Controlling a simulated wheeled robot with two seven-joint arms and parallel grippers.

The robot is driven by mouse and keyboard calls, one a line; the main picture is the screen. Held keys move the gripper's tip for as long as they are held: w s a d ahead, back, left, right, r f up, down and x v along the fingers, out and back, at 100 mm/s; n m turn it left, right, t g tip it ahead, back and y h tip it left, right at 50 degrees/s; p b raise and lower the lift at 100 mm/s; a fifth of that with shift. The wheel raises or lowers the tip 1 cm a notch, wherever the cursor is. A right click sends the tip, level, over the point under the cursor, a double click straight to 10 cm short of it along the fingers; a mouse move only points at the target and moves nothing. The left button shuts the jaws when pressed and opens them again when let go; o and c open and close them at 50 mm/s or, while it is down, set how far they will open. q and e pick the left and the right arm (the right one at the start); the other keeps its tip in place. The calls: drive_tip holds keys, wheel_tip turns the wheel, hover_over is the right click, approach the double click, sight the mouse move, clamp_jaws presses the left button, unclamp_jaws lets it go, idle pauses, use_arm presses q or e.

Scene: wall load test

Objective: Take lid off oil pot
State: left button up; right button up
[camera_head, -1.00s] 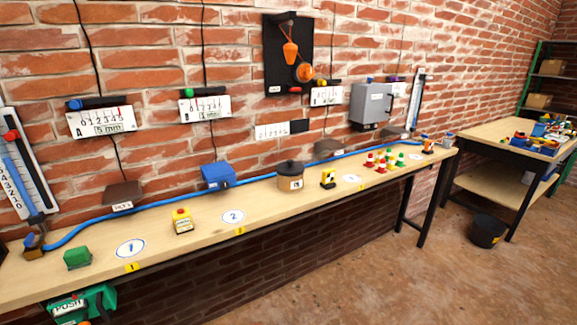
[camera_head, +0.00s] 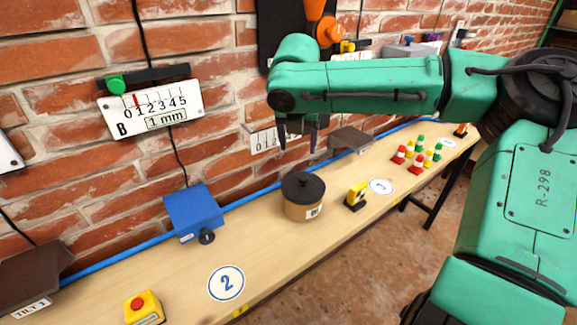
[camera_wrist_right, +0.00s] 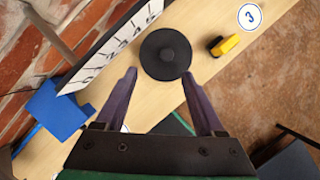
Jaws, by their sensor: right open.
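The oil pot (camera_head: 303,212) is a tan round pot on the wooden bench, with a small label on its front. In the right wrist view the lid (camera_wrist_right: 165,54) lies just beyond the two spread fingertips (camera_wrist_right: 160,75), near the middle. My left gripper is not in view.
A blue box (camera_head: 194,212) and a yellow button box (camera_head: 143,308) stand left of the pot. A small yellow device (camera_head: 356,196) stands close on its right, with several red, yellow and green cones (camera_head: 417,164) beyond. The brick wall with hanging gauges (camera_head: 152,107) runs behind.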

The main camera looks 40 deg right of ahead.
approach(304, 177)
drive_tip(key=x, duration=0.3)
drive_tip(key=shift+w+a+f, duration=0.1)
drive_tip(key=shift+a+f, duration=0.1)
drive_tip(key=shift+f, duration=0.1)
drive_tip(key=x, duration=0.2)
drive_tip(key=p+x, duration=0.1)
drive_tip(key=x, duration=0.1)
drive_tip(key=shift+d, duration=0.25)
drive_tip(key=shift+d+f, duration=0.1)
drive_tip(key=shift+f, duration=0.3)
drive_tip(key=shift+w, duration=0.15)
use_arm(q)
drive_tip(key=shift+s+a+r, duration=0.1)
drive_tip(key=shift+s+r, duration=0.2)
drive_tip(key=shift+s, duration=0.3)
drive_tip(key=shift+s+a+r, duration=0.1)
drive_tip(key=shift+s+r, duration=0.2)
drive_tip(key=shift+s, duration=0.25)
use_arm(e)
clamp_jaws()
